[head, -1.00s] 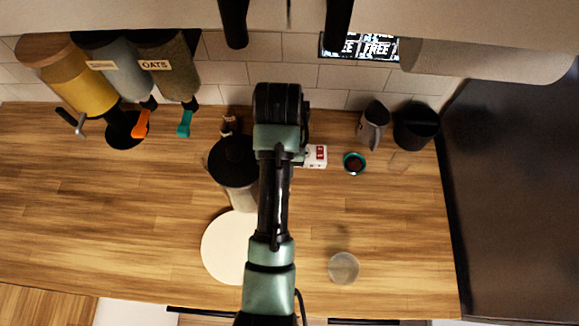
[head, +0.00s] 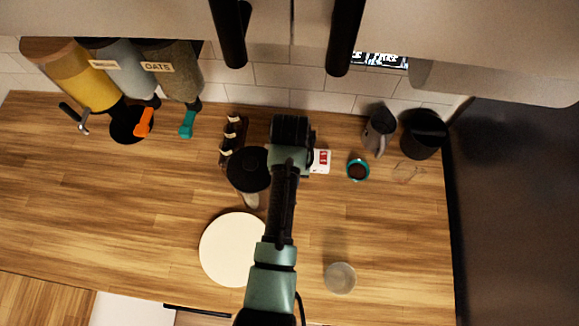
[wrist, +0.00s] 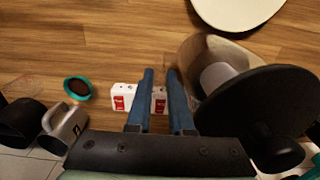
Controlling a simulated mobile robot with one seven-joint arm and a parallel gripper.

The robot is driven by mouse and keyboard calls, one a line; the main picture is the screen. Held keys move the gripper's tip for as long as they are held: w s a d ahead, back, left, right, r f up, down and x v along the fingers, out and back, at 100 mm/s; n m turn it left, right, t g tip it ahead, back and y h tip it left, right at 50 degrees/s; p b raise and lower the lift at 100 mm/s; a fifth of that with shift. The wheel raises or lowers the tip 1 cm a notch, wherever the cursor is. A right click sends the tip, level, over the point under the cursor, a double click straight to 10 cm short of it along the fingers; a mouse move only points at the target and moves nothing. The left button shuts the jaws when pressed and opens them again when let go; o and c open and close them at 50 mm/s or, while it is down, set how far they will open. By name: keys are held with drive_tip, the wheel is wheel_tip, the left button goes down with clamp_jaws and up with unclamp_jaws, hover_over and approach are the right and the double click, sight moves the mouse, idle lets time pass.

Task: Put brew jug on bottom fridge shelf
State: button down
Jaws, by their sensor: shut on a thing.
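The brew jug (head: 248,168) has a round black lid and a pale see-through body. It is over the wooden counter, just left of my arm in the head view. In the wrist view the jug (wrist: 208,60) fills the right side, with its wide lid towards the camera. My gripper (wrist: 161,74) has two blue fingers with a narrow gap, right beside the jug's wall. It is shut on the jug, but the exact place of contact is hard to see. In the head view my wrist hides the fingers. No fridge shelf is visible.
A round white board (head: 228,250) and a clear cup (head: 340,278) are on the counter. A bottle rack (head: 233,135), a red-and-white carton (head: 321,161), a teal-rimmed bowl (head: 358,170), a metal pitcher (head: 379,130) and a black container (head: 422,135) stand behind. A dark panel (head: 520,200) borders the right.

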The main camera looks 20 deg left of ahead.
drive_tip(key=shift+w+f, duration=0.1)
drive_tip(key=shift+f, duration=0.3)
drive_tip(key=shift+f, duration=0.2)
drive_tip(key=c, duration=0.8)
unclamp_jaws()
